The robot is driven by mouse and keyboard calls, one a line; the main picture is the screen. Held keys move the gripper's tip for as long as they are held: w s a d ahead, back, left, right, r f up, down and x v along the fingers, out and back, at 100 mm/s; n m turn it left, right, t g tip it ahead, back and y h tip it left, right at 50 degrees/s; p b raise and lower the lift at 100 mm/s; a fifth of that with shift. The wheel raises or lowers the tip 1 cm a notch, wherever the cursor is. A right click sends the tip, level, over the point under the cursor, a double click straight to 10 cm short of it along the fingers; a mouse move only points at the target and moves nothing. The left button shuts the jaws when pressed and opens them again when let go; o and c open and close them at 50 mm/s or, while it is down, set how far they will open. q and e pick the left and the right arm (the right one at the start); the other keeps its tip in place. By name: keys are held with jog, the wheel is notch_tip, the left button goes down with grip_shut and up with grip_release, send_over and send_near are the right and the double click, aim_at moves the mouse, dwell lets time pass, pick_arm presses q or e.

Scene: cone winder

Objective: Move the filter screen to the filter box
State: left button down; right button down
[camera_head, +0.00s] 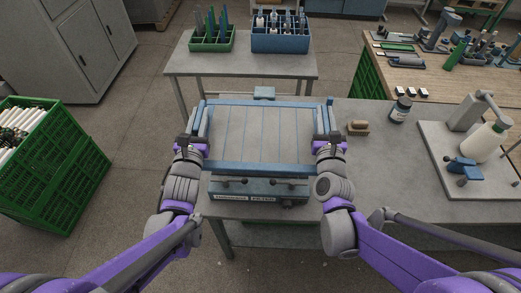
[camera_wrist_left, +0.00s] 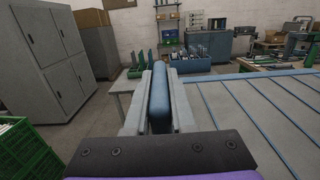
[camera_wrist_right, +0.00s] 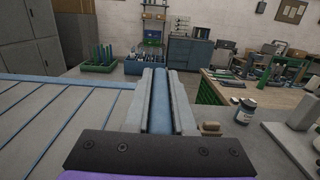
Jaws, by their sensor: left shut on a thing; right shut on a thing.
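The filter screen (camera_head: 262,135) is a grey panel with a blue frame and several thin blue ribs. It is held roughly level between my two grippers. My left gripper (camera_head: 194,143) is shut on its left rail, and the blue rail (camera_wrist_left: 160,100) shows between the fingers in the left wrist view. My right gripper (camera_head: 328,143) is shut on its right rail, which shows as a blue bar (camera_wrist_right: 160,100) in the right wrist view. A grey-blue box (camera_head: 258,189) with knobs and a label at its front, seemingly the filter box, is partly hidden below the screen's near edge.
A bench on the right holds a brown-topped block (camera_head: 357,128), a dark jar (camera_head: 400,109) and a winder with a white cone (camera_head: 486,142). A back table carries a green crate (camera_head: 212,42) and a blue crate (camera_head: 280,39). A green crate (camera_head: 62,170) stands left.

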jog(key=shift+f, duration=0.1)
